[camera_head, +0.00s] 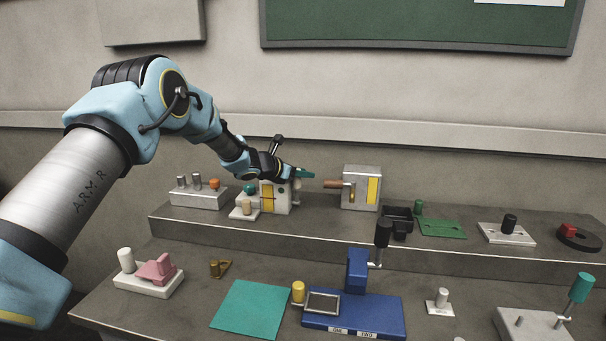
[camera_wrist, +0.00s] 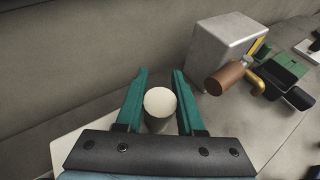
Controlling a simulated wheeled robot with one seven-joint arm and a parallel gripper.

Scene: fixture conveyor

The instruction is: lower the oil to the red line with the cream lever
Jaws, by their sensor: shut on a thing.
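A white box with a yellow window (camera_head: 267,194) stands at the left of the raised shelf, partly hidden by my arm. I cannot make out a red line on it. The cream lever's round end (camera_wrist: 160,101) shows between the two green fingers in the wrist view. My gripper (camera_head: 306,174) is at the right side of this box. It is shut on the cream lever, and the fingers (camera_wrist: 160,98) stand on both sides of its end. The lever's lower part is mostly hidden.
A grey box with a yellow window (camera_head: 374,190) and a brown handle (camera_head: 333,184) stands just right of my gripper. A grey block with pegs (camera_head: 198,198) stands to the left. A blue fixture (camera_head: 355,312) and a teal mat (camera_head: 250,307) lie on the lower bench.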

